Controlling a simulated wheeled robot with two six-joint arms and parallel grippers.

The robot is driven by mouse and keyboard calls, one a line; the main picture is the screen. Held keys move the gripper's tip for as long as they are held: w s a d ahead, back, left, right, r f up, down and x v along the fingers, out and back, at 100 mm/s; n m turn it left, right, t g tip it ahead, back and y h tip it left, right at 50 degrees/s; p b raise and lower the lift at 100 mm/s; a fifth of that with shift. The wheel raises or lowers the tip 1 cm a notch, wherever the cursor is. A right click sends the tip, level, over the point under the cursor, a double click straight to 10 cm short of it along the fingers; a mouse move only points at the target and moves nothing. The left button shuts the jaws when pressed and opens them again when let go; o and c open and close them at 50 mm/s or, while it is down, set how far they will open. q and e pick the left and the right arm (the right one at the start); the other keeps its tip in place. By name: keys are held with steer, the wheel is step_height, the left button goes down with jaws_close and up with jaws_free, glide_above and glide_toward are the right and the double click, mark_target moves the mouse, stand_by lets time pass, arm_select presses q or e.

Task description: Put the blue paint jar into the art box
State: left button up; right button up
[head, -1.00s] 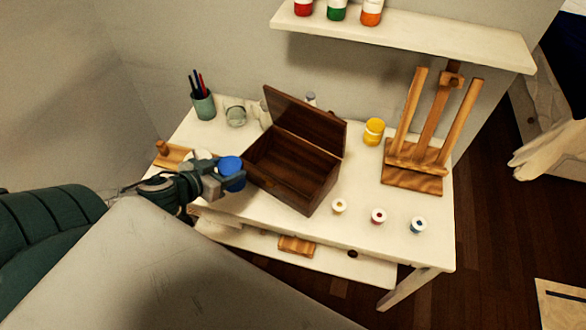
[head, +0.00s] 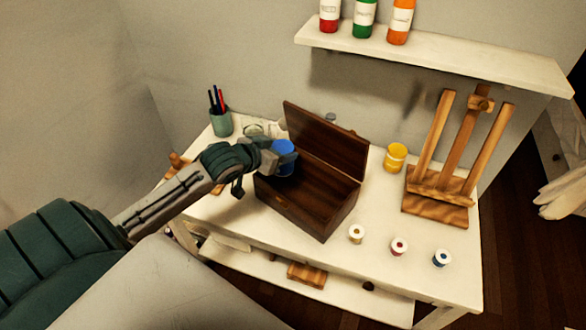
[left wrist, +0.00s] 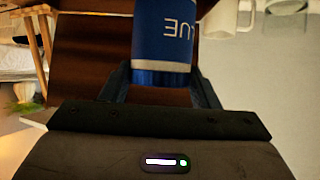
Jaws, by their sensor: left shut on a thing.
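The blue paint jar (head: 283,150) is held in my left gripper (head: 278,158), which is shut on it. In the left wrist view the jar (left wrist: 163,45) sits between the two fingers, and part of its label shows. The art box (head: 325,222) is dark brown wood with its lid raised at the back. The jar is at the box's left end in the head view, seemingly above its open inside. Whether it touches the box cannot be told. My right gripper does not show.
The white table (head: 400,265) also holds a yellow jar (head: 396,157), a wooden easel (head: 436,210), a cup of pens (head: 221,122) and small spools (head: 399,246) in front. A wall shelf (head: 430,55) with bottles hangs above the back.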

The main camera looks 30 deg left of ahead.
arm_select(q)
steer(key=w+p, duration=0.1)
steer(key=w, duration=0.5)
steer(key=f, duration=0.7)
steer(key=f+p, duration=0.1)
steer(key=f, duration=0.2)
steer(key=shift+s+d+f, duration=0.3)
steer(key=shift+f, duration=0.05)
steer(key=shift+w+f+p, duration=0.15)
steer(key=shift+p, duration=0.2)
steer(key=shift+w+f, duration=0.1)
steer(key=shift+f, duration=0.15)
